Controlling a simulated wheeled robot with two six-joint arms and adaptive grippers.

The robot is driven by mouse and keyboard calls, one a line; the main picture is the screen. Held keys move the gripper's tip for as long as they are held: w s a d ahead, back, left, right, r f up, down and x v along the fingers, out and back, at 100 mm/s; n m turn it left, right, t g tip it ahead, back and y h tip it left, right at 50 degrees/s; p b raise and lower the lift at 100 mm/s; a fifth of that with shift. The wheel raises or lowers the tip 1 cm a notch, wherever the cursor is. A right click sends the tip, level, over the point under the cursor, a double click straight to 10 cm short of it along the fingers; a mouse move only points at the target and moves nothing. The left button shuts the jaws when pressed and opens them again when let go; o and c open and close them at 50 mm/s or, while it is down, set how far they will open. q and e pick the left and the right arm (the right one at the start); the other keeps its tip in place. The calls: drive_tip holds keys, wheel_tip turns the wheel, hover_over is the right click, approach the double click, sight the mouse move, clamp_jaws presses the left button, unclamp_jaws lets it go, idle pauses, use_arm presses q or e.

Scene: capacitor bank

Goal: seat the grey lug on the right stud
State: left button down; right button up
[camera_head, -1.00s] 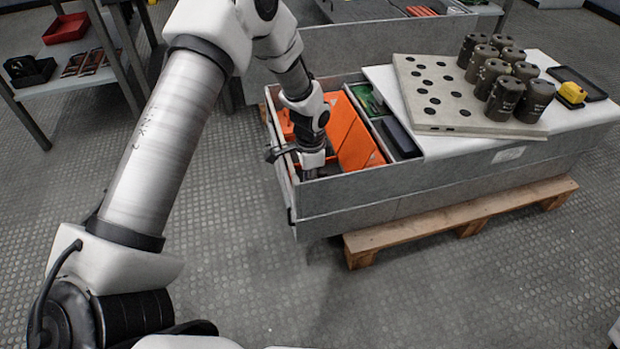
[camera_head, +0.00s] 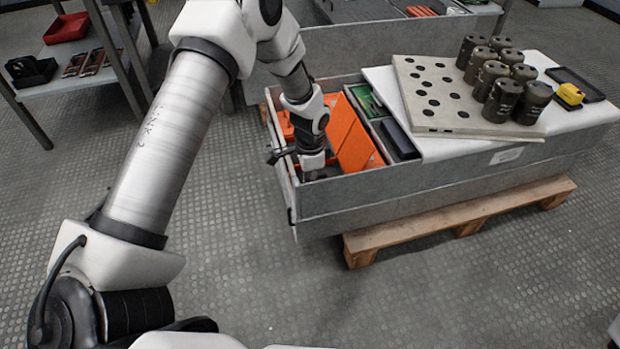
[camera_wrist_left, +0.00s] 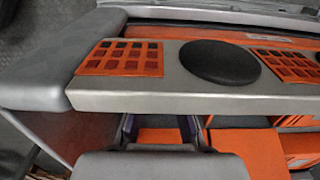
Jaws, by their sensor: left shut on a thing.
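My left gripper (camera_head: 312,175) reaches down into the left compartment of the grey bin (camera_head: 400,192). Its fingertips are hidden behind the near wall in the head view. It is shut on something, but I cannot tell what. The left wrist view shows a grey bar (camera_wrist_left: 180,94) across the picture, with a round black disc (camera_wrist_left: 219,62) and orange gridded patches (camera_wrist_left: 122,57) on it. I cannot tell whether the bar is held. The grey lug and the right stud cannot be made out. My right gripper is not in view.
Orange panels (camera_head: 352,137) stand inside the bin close to my left gripper. A perforated plate (camera_head: 450,96) and several dark cans (camera_head: 503,98) sit on the white top to the right. A yellow item (camera_head: 571,95) lies beyond them. A shelf (camera_head: 72,77) stands far left.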

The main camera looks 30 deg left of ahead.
use_arm(q)
drive_tip(key=shift+f, duration=0.65)
idle(0.4)
idle(0.6)
